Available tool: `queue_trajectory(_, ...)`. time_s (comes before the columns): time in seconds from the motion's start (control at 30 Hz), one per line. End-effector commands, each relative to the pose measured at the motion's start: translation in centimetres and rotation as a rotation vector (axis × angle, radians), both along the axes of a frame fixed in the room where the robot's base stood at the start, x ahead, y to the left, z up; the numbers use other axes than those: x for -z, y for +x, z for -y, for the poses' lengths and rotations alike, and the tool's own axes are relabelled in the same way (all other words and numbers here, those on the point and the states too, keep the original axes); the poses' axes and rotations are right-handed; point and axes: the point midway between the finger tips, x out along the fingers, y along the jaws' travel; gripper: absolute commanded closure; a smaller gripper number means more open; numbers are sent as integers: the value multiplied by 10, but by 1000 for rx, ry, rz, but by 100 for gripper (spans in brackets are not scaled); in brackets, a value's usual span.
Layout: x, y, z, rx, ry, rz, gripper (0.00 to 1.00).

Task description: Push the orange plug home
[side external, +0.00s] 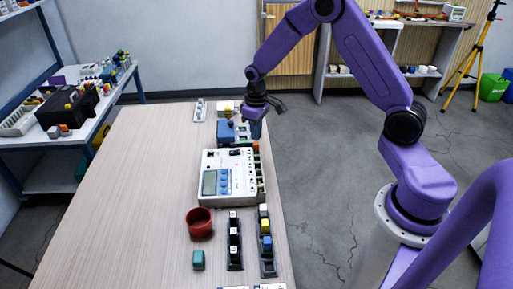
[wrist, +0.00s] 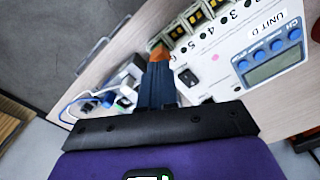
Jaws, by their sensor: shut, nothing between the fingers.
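The orange plug (side external: 256,147) is at the far right corner of the white instrument in the side external view. In the wrist view the orange plug (wrist: 156,47) shows just past my fingertips, by the end of a row of sockets. Most of it is hidden, so I cannot tell how deep it sits. My gripper (side external: 256,136) points down over that corner. In the wrist view its dark blue fingers (wrist: 157,66) are shut with nothing between them, close to the plug; I cannot tell whether they touch. The white instrument (wrist: 220,45) is marked "UNIT D".
Blue and white devices (side external: 225,132) stand behind the instrument. The table's left side (side external: 130,190) is clear.

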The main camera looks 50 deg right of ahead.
Motion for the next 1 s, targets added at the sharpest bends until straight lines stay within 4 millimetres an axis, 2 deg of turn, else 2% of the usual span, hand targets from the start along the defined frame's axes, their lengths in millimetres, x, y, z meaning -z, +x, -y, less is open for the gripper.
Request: queue_trajectory(1.0,6,0,0,0,0,0,100)
